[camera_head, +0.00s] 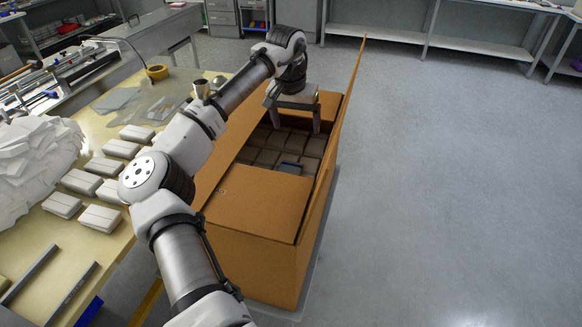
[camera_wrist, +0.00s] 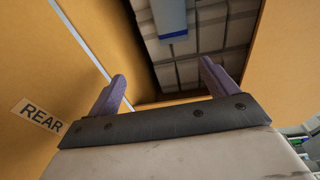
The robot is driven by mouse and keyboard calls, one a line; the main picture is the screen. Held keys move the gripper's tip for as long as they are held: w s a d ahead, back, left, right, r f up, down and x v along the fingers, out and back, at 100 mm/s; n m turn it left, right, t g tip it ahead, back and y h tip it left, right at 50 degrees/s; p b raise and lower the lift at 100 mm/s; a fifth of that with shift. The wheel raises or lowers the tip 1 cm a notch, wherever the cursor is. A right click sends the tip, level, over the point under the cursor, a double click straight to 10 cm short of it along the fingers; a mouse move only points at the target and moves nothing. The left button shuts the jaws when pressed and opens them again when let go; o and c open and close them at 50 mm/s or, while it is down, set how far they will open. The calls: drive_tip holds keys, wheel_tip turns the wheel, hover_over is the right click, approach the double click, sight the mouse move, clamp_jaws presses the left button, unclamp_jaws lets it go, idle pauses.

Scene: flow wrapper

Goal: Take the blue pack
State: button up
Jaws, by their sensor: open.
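The blue pack (camera_head: 290,168) lies in the open cardboard box (camera_head: 255,200), among several grey-brown packs (camera_head: 268,158). In the wrist view the blue pack (camera_wrist: 168,17) shows at the top edge, partly cut off, with a grey top and a blue end. My gripper (camera_head: 294,122) is above the far part of the box opening, apart from the blue pack. In the wrist view its two purple fingers (camera_wrist: 162,90) are spread, with nothing between them.
The box's tall right flap (camera_head: 335,135) stands up beside my gripper, and a near flap (camera_head: 258,203) covers the front of the opening. The floor at right is clear.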

wheel_tip(320, 180, down, 2)
drive_tip(key=s+a+g+y, duration=0.1)
drive_tip(key=a+g, duration=0.1)
drive_tip(key=p, duration=0.2)
hover_over(286, 172)
drive_tip(key=shift+t, duration=0.3)
drive_tip(key=f, duration=0.5)
drive_tip(key=s+f, duration=0.1)
drive_tip(key=f, duration=0.2)
drive_tip(key=shift+d, duration=0.1)
drive_tip(key=shift+f+p, duration=1.35)
drive_tip(key=shift+f, duration=1.6)
drive_tip(key=shift+c, duration=0.3)
drive_tip(key=c, duration=1)
